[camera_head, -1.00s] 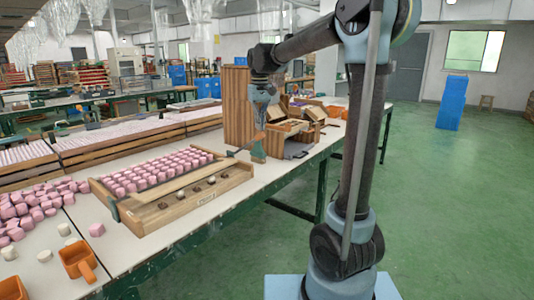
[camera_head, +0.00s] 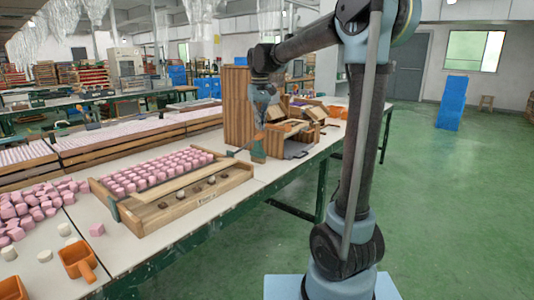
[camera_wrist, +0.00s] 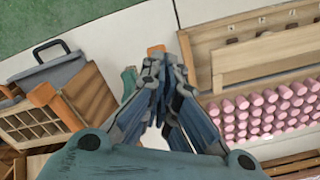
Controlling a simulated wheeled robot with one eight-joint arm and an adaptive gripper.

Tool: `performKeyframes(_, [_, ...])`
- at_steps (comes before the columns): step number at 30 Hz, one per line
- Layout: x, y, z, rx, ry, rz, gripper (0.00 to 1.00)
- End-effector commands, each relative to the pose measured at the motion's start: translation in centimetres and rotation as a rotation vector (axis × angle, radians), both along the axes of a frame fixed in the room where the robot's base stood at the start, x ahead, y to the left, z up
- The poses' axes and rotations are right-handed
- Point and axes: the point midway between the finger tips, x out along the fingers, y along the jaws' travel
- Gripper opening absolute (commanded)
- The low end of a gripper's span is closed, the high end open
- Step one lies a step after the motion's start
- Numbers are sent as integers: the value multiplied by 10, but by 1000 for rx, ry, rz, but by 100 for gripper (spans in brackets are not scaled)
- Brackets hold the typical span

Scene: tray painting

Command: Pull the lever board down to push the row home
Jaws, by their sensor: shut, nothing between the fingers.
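A wooden tray (camera_head: 205,206) lies on the white table, holding rows of pink pieces (camera_head: 160,170). A pale long board, which I take to be the lever board (camera_head: 180,190), lies along the front side of the rows. In the wrist view the board (camera_wrist: 262,55) lies right of my gripper, between the tray's front strip and the pink pieces (camera_wrist: 265,112). My gripper (camera_wrist: 158,82) is shut and empty, beyond the tray's end and apart from the board in that view. In the head view my gripper (camera_head: 262,118) hangs near the tray's far right end; its tips are hard to make out.
A tall wooden box (camera_head: 238,105) and open wooden boxes (camera_head: 295,128) stand beyond my gripper. A dark-handled grey pan (camera_wrist: 50,70) and a teal object (camera_wrist: 128,82) lie near it. Loose pink pieces (camera_head: 30,208) and an orange cup (camera_head: 78,260) are at the near left.

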Motion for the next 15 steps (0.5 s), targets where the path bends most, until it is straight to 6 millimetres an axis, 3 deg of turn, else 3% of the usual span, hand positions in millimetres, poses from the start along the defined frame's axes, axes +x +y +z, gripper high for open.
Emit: performKeyframes(15, [0, 0, -10, 0, 0, 0, 0])
